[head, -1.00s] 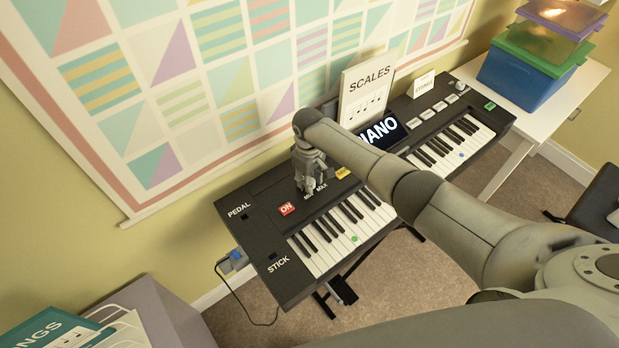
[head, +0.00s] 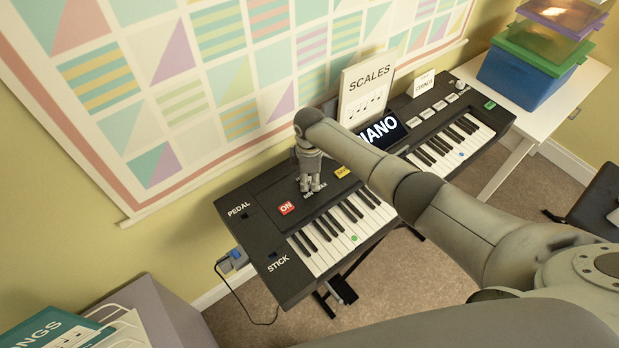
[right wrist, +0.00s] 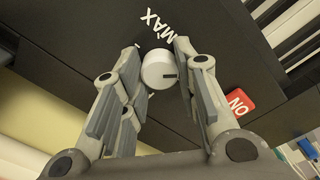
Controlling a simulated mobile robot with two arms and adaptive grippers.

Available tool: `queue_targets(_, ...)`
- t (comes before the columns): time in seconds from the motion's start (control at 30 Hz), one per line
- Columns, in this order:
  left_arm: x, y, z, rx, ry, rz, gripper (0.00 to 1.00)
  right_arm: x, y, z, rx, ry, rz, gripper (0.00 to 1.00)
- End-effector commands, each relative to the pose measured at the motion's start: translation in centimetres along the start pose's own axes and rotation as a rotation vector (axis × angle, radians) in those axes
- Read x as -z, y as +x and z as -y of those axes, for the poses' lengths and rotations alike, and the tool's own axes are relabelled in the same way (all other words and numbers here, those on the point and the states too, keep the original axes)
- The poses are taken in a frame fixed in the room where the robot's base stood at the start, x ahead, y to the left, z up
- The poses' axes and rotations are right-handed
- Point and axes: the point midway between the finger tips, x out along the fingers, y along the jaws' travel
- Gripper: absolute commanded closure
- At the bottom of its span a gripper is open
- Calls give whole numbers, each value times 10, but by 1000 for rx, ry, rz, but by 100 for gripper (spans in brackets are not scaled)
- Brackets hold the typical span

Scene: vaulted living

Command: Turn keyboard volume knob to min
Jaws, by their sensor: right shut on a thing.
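The black keyboard (head: 262,245) stands against the wall. Its volume knob (right wrist: 157,69) is a small white cylinder with a short dark pointer line, seen in the right wrist view beside the white MAX label (right wrist: 152,24). My right gripper (head: 310,189) is over the left part of the keyboard's panel, pointing down. In the right wrist view, its two fingers (right wrist: 157,62) are on either side of the knob and shut on it. In the head view the fingers hide the knob and part of the lettering around it. My left gripper is not in view.
A red ON button (head: 286,208) is left of the gripper, and a yellow button (head: 342,172) is to its right. A SCALES sheet (head: 366,90) and a PIANO screen (head: 380,131) are farther right. Stacked bins (head: 528,75) stand on a white table (head: 578,85).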

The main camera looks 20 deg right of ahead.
Motion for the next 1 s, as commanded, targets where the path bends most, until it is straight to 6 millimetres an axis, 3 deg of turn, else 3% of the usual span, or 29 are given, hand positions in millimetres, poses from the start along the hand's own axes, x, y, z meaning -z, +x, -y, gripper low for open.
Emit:
queue_targets(0.5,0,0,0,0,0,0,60,1,-2,-2,-5,-20,-4,96)
queue_targets(0.53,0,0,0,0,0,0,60,1,-2,-2,-5,-20,-4,69)
queue_targets(0.7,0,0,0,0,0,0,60,1,-1,-1,-3,-19,-3,49)
queue_targets(1.0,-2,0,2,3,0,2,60,0,-1,0,-1,-19,-2,49)
